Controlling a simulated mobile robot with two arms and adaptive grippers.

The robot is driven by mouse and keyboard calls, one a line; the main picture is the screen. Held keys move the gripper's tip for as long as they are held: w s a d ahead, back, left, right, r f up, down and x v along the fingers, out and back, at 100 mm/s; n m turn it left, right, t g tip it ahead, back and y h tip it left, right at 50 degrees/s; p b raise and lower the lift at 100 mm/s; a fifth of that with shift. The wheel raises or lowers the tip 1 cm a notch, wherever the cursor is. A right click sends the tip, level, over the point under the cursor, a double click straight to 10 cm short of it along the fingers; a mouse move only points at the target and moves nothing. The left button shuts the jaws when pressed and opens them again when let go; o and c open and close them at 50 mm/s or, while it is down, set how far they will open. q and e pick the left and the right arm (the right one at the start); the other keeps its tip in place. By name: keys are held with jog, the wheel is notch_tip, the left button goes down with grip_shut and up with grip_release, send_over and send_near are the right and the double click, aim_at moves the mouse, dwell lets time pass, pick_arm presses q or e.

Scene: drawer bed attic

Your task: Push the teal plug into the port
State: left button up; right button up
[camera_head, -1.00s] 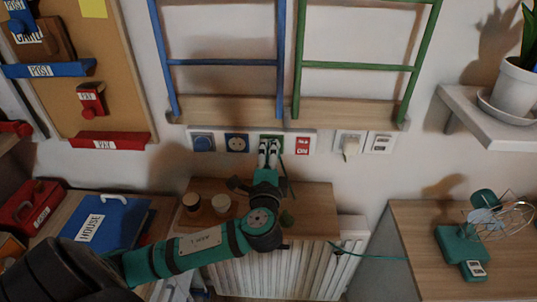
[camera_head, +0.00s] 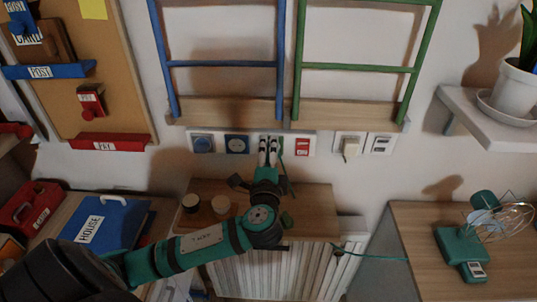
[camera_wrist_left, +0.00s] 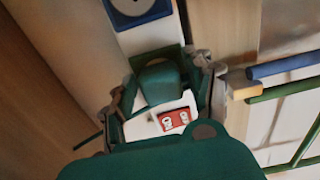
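The teal plug (camera_wrist_left: 160,83) sits between my left gripper's fingers in the left wrist view, in front of the green-framed port (camera_wrist_left: 172,52) on the wall strip. My left gripper (camera_head: 268,151) reaches up to that port in the head view, its fingertips close together. It looks shut on the plug; the left wrist view shows a finger on each side of it (camera_wrist_left: 165,88). The fingers hide the plug and most of the port in the head view, so I cannot tell how deep the plug sits. My right gripper is in neither view.
A blue socket (camera_head: 203,143), a dark blue socket (camera_head: 237,144) and a red socket (camera_head: 302,146) flank the port. A white plug (camera_head: 351,149) fills an outlet at right. A teal mixer (camera_head: 458,249) stands at right.

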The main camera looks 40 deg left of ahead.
pick_arm(q)
jog(key=shift+o, duration=1)
jog(key=v, duration=1.2)
jog(key=shift+s, duration=0.1)
